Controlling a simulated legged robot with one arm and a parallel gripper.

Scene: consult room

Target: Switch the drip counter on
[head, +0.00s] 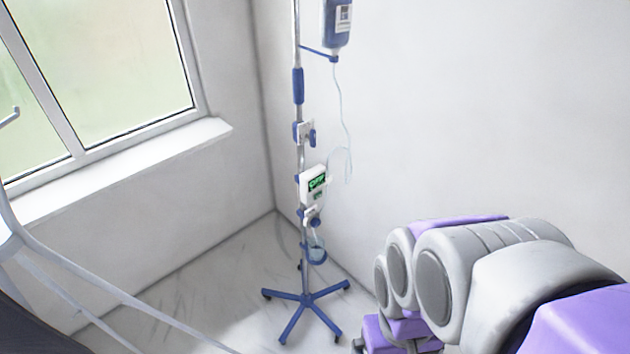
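The drip counter (313,186) is a small white box clamped on a drip stand (304,240) in the corner. Its dark screen faces right and towards me and shows green lit characters that seem to read OFF, though they are very small. I cannot make out a separate switch. A thin clear tube (343,110) runs down from a drip bottle (336,24) towards the counter. My grey and purple arm fills the lower right, well apart from the stand. I cannot make out my gripper; its fingers do not show.
The stand has a blue star-shaped foot (305,299) on the pale marble floor (215,275). A window (110,60) with a white sill (130,165) is on the left. Thin pale rods (120,293) cross the lower left. Some floor before the stand is clear.

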